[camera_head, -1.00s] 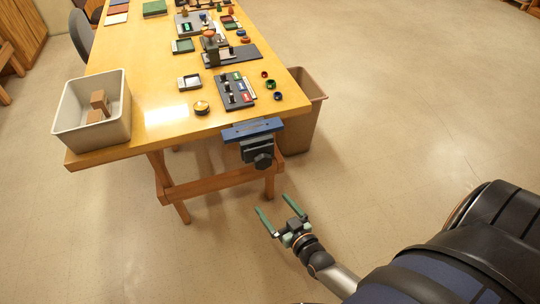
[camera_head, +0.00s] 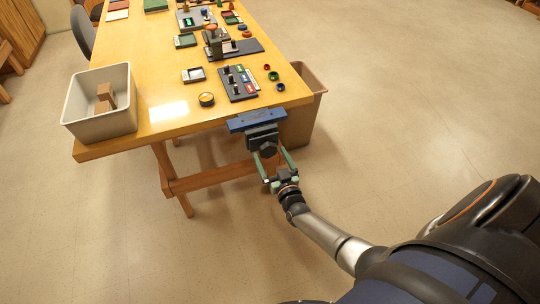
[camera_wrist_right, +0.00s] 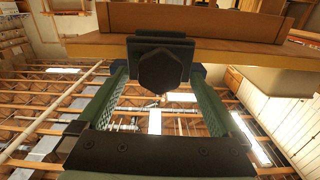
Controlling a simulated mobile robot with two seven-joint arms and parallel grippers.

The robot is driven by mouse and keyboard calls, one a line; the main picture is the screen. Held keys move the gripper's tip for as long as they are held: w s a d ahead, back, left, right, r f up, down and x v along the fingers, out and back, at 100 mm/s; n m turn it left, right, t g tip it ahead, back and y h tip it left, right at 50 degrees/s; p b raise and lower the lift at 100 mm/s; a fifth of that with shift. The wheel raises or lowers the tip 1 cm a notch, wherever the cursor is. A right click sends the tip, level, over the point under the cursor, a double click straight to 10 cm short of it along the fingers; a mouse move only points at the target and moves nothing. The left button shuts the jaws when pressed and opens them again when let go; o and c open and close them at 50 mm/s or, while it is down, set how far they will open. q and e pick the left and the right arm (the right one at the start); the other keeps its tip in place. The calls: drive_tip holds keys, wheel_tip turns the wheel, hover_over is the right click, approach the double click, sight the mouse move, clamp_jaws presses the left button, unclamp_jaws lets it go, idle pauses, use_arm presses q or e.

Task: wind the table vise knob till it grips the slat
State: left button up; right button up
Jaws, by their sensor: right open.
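The table vise (camera_head: 257,121), with a blue bar and a dark body, is fixed to the near edge of the yellow table. Its dark knob (camera_head: 268,149) faces outward. In the right wrist view the knob (camera_wrist_right: 163,70) looks six-sided. My right gripper (camera_head: 270,153) is open, its two green fingers on either side of the knob. In the right wrist view gaps show between the knob and the fingers (camera_wrist_right: 159,78). I cannot make out the slat for certain. My left gripper is out of view.
A grey-white bin (camera_head: 76,115) with wooden blocks stands on the table's left corner. A brown waste bin (camera_head: 304,112) stands on the floor right of the vise. Small trays, rings and a dark switch panel (camera_head: 236,84) lie on the tabletop (camera_head: 165,85). The floor to the right is clear.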

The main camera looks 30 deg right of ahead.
drive_tip(key=shift+w+d, duration=0.15)
drive_tip(key=shift+w, duration=0.55)
drive_tip(key=shift+c, duration=0.2)
drive_tip(key=c, duration=1.3)
